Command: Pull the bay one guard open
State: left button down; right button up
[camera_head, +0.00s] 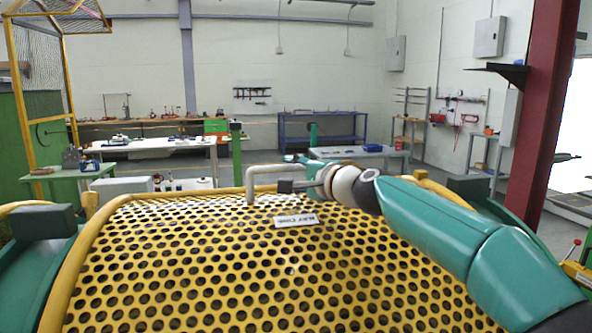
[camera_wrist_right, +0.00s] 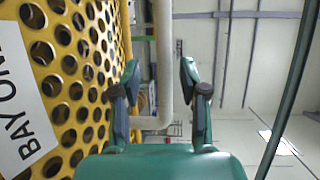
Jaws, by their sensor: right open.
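The bay one guard (camera_head: 200,260) is a yellow perforated curved cover filling the lower head view, with a white "BAY ONE" label (camera_head: 296,221). It also shows at the left of the right wrist view (camera_wrist_right: 75,75). A grey bent-bar handle (camera_head: 249,188) stands up at its far edge. My right gripper (camera_head: 287,186) is open beside the handle, on its right in the head view. In the right wrist view, the handle (camera_wrist_right: 163,60) appears between the open fingers (camera_wrist_right: 160,82); no finger is seen gripping it. My left gripper is not in view.
A dark red column (camera_head: 540,110) rises at the right. Behind are a white table (camera_head: 160,145), a blue bench (camera_head: 320,125) and a yellow mesh frame (camera_head: 65,80), all well back.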

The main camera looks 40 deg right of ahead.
send_over(318, 215)
jog(key=shift+w+d+r, duration=0.2)
jog(key=shift+w+r, duration=0.1)
jog(key=shift+r, duration=0.05)
jog(key=shift+s+a, duration=0.1)
jog(key=shift+s, duration=0.25)
jog(key=shift+r, duration=0.15)
dwell(0.3)
